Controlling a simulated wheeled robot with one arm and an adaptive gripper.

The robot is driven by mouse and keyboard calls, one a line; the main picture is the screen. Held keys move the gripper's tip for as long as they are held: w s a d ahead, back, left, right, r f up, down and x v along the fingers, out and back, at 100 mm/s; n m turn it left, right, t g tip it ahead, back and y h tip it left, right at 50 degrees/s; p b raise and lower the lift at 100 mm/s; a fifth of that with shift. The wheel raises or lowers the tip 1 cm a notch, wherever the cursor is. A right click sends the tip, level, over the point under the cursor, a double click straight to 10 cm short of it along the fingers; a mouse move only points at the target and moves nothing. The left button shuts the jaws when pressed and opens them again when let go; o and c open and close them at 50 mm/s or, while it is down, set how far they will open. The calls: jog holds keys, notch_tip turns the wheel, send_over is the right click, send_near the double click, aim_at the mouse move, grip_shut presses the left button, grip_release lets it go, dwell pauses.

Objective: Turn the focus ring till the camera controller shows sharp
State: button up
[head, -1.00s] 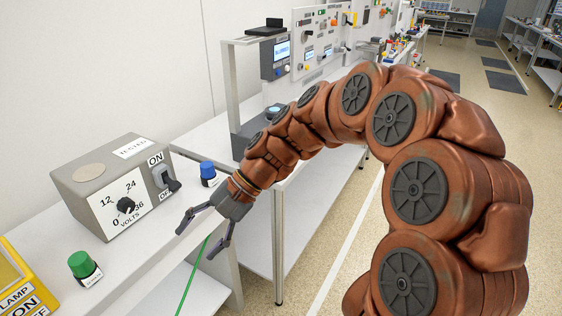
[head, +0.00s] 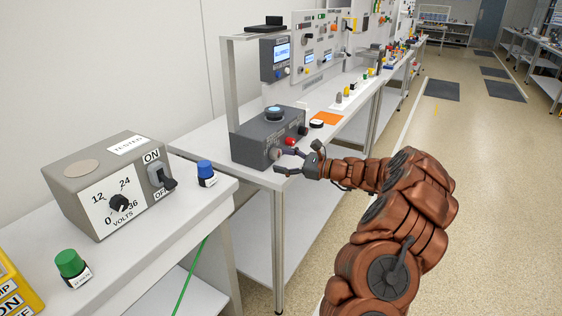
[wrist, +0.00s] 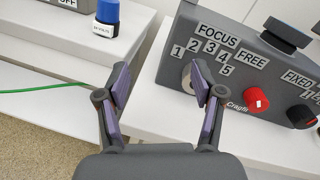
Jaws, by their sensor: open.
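The focus ring is a pale metal knob (head: 274,154) on the sloped front of a dark grey box (head: 250,150). In the wrist view the focus ring (wrist: 187,80) sits by the numbers 1 to 5 under a FOCUS label, partly hidden behind my right finger. My gripper (head: 283,161) is open and empty close in front of the ring; in the wrist view (wrist: 157,75) the ring lies near the right fingertip, not centred between the fingers. I cannot tell if they touch. The camera controller (head: 281,55) has a lit blue screen, its text too small to read.
A red knob (wrist: 257,98) labelled FREE and a black knob (wrist: 301,115) labelled FIXED are right of the ring. A blue-capped bottle (head: 206,173), a tester box (head: 112,180) and a green-capped bottle (head: 70,265) stand on the nearer bench. A post rises behind the grey box.

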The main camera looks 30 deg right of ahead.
aim_at(279, 156)
jog(key=d+f+m+t+h, duration=0.2)
jog(key=d+f, duration=0.1)
jog(key=d, duration=0.3)
jog(key=shift+x, duration=3.85)
jog(key=shift+d, duration=0.1)
jog(key=c, duration=1.1)
jog(key=shift+c, duration=0.2)
